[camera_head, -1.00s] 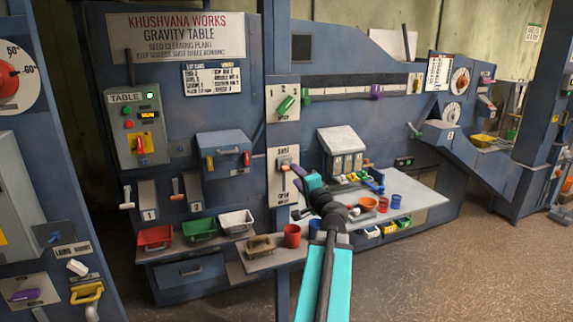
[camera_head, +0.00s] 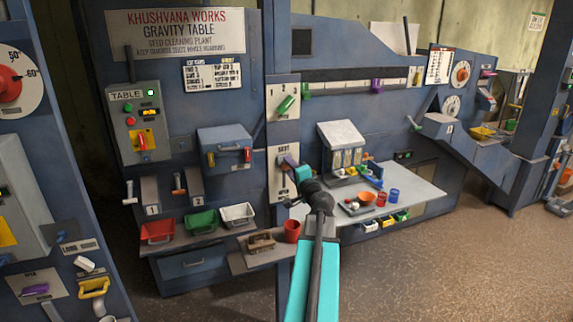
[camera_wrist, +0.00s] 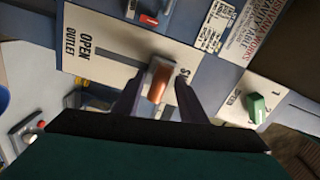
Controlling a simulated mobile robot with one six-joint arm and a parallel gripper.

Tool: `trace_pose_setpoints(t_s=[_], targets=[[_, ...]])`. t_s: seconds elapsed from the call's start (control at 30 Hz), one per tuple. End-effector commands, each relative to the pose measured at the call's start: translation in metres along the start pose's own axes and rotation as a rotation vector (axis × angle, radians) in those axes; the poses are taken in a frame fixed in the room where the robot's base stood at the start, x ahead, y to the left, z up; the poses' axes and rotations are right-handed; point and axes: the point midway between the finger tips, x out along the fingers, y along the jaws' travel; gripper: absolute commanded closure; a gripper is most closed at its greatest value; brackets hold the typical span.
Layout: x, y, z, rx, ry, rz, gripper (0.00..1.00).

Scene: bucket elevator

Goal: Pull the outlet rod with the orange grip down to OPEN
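The outlet plate (camera_wrist: 98,50) is white, with the words OPEN and OUTLET at one end and a dark slot along it. The orange grip (camera_wrist: 160,82) of the outlet rod sits at the other end, by a partly covered word starting with S. My gripper (camera_wrist: 159,80) has one finger on each side of the grip, with narrow gaps showing, so it looks open. In the head view the plate (camera_head: 274,178) is on the blue post, and my gripper (camera_head: 290,163) is at its upper part, hiding the grip.
A green handle (camera_head: 286,104) is on the plate above, numbered 1 and 2; it also shows in the wrist view (camera_wrist: 256,107). Below stand a red cup (camera_head: 292,230) and a brown tray (camera_head: 261,240) on a shelf. A pale worktable (camera_head: 420,190) with small bowls and cups lies to the right.

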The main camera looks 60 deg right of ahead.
Motion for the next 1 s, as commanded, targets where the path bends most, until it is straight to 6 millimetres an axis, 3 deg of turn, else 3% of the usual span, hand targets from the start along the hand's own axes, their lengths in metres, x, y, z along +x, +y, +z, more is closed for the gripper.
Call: trace_pose_setpoints(t_s=[0.3, 0.73, 0.93, 1.0], targets=[[0.024, 0.0, 0.0, 0.0, 0.0, 0.001, 0.62], [0.027, 0.0, 0.0, 0.0, 0.0, 0.0, 0.62], [0.027, 0.0, 0.0, 0.0, 0.001, 0.0, 0.96], [0.027, 0.0, 0.0, 0.0, 0.001, 0.0, 1.0]])
